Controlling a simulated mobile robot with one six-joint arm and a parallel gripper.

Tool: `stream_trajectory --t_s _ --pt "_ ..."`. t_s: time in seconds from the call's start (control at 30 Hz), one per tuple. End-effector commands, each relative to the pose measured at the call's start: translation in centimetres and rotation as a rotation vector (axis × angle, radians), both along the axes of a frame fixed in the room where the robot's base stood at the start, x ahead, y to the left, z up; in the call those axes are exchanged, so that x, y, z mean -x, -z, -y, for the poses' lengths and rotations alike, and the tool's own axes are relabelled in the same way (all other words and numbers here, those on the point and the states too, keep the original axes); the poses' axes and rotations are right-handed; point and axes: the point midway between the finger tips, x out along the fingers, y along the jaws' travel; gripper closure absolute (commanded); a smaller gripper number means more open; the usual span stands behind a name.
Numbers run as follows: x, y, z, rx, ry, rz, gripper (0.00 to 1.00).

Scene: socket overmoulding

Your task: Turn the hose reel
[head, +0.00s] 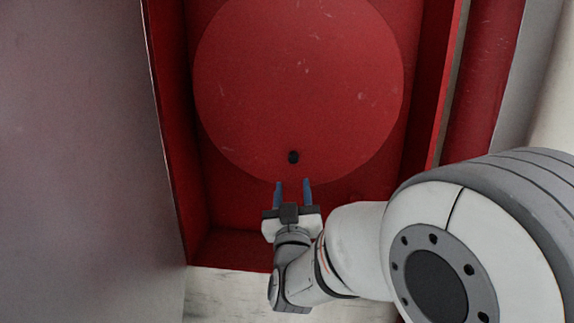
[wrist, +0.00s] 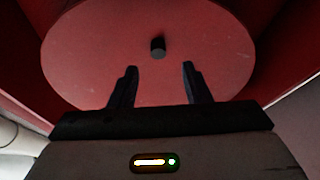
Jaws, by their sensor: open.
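The hose reel (head: 300,80) is a large red disc inside a red cabinet. A small black knob (head: 293,157) sticks out near the reel's lower edge in the head view. My gripper (head: 292,183) is open and empty, with its two dark blue fingers pointing up toward the knob from just below it. In the wrist view the reel (wrist: 110,50) fills the upper middle, and the knob (wrist: 158,47) stands beyond the fingertips of my gripper (wrist: 160,70), roughly centred between them. The knob looks apart from both fingers.
The red cabinet's side wall (head: 178,130) runs along the left and another along the right (head: 440,90). A grey panel (head: 75,160) stands at the left. A red pipe (head: 484,80) runs up the right side. The space around the knob is clear.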

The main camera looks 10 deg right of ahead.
Motion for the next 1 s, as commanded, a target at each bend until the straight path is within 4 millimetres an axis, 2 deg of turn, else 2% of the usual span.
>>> stream_trajectory --t_s 0.17,0.4,0.6,0.93,1.0 --pt "-1.0 -0.8 0.5 0.006 0.014 0.019 0.57" --pt "-4.6 -2.3 1.5 0.006 0.017 0.017 0.57" --pt "-6.5 -3.1 2.0 0.005 0.017 0.018 0.57" --pt "-6.9 -3.1 2.1 0.005 0.016 0.016 0.57" --pt "-6.9 -3.1 2.1 0.005 0.016 0.016 0.62"
